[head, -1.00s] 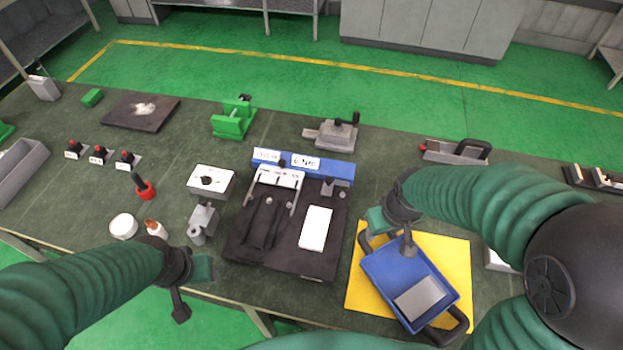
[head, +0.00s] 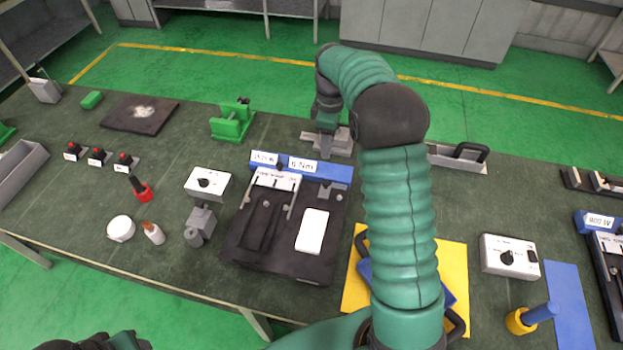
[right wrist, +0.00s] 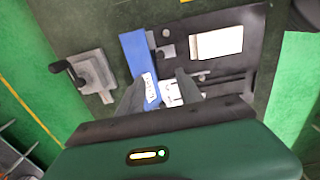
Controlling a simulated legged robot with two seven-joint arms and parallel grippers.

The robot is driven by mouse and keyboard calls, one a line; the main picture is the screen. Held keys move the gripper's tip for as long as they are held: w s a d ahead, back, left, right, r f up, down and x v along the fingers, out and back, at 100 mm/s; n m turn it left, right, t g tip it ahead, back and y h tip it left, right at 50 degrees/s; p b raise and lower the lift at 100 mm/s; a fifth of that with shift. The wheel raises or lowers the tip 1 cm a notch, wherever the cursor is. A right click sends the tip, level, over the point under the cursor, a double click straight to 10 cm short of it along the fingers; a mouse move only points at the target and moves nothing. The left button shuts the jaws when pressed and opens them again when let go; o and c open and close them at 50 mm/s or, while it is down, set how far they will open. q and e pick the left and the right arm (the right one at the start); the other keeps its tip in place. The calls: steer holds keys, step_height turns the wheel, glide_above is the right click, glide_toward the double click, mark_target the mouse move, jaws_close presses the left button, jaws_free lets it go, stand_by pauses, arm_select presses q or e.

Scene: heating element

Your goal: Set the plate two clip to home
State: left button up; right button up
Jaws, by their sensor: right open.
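A black plate (head: 290,255) with a blue bar (head: 335,172) along its back edge lies mid-bench. A silver clip with a white label (head: 277,179) sits at its back, below the bar. A second plate with a blue bar (head: 597,222) is partly cut off at the right edge; I cannot tell which is plate two. My right gripper (head: 327,145) is over the grey vise behind the first plate. In the right wrist view its fingers (right wrist: 160,88) are apart and empty, with the blue bar (right wrist: 140,60) and clip beyond. My left gripper (head: 125,342) barely shows at the bottom left.
A blue tray lies on a yellow mat (head: 455,258), partly hidden by my right arm. White control boxes (head: 208,183) and (head: 510,257) flank the plate. A grey vise (head: 343,142) and a green fixture (head: 232,120) stand behind.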

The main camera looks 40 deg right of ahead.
mark_target(326, 181)
step_height(326, 181, down, 16)
steer(key=shift+s+f+p, duration=0.1)
steer(key=shift+f+p, duration=0.15)
steer(key=shift+p, duration=0.8)
steer(key=shift+c, duration=0.4)
steer(key=shift+r, duration=0.1)
jaws_close()
steer(key=shift+d, duration=0.1)
